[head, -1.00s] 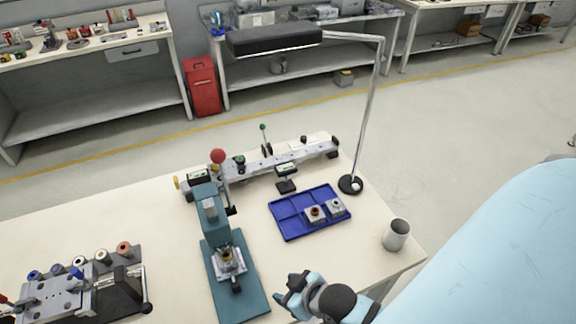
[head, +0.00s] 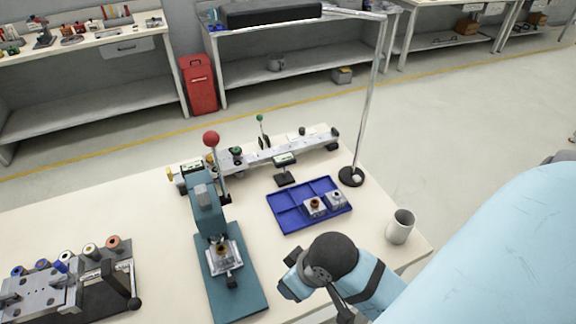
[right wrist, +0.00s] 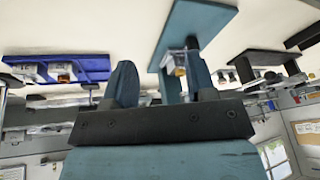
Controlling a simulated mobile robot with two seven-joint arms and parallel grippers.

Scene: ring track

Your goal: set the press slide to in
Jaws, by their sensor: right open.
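The teal press (head: 207,222) stands on the bench with its red-knobbed lever (head: 211,139) upright. Its slide (head: 226,258) is a metal carriage with a brass-coloured part on it, sitting in front of the press head, clear enough to be seen from above. A dark knob (head: 232,282) is at the slide's near end. My right gripper (head: 287,286) is to the right of the slide, apart from it. In the right wrist view my right gripper (right wrist: 163,85) has its two fingers spread and empty, with the slide (right wrist: 176,62) beyond them. My left gripper is out of view.
A blue tray (head: 290,222) with metal blocks lies right of the press. Behind are a rail fixture (head: 262,157) and a lamp post (head: 367,110). A fixture (head: 60,292) is at left.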

